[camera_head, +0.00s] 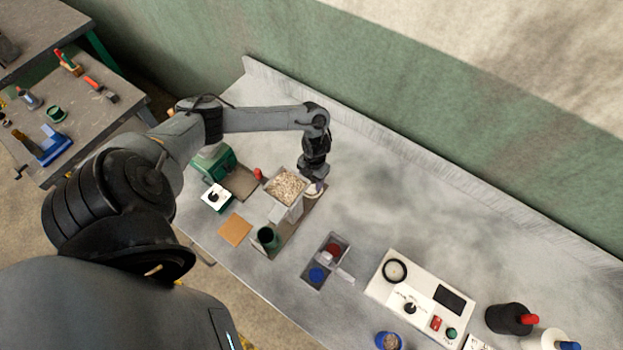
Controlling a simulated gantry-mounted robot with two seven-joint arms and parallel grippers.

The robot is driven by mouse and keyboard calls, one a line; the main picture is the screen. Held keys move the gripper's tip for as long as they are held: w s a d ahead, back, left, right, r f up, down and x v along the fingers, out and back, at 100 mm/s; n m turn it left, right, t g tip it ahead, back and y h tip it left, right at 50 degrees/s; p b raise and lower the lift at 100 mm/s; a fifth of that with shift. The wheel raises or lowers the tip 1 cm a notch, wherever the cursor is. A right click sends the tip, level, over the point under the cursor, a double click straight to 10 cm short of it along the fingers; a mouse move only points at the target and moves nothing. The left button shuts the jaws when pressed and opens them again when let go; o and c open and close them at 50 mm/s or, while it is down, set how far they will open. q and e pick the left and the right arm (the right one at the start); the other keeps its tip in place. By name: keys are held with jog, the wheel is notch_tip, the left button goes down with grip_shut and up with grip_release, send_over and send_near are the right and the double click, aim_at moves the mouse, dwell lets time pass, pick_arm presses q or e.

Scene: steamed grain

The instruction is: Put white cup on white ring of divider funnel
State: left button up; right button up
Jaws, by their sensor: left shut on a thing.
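The divider funnel (274,191) is a square grey hopper full of pale grain, standing on a flat base plate (293,232) in the middle of the table. My left gripper (315,182) points down at the far right side of the funnel. It is shut on a small white object, likely the white cup (316,189), low over the plate's far end. The gripper hides most of it, and I cannot tell whether it touches the white ring, which I cannot make out. My right gripper is out of view.
A green machine (215,160) and an orange-brown square (235,230) lie left of the funnel. A grey tray (341,243) with red and blue round pieces and a white panel device (375,285) stand to the right. The table behind them is clear.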

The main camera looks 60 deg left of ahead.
pick_arm(q)
jog(key=o, duration=0.6)
jog(key=shift+f, duration=0.15)
jog(key=o, duration=0.5)
jog(key=shift+c, duration=0.2)
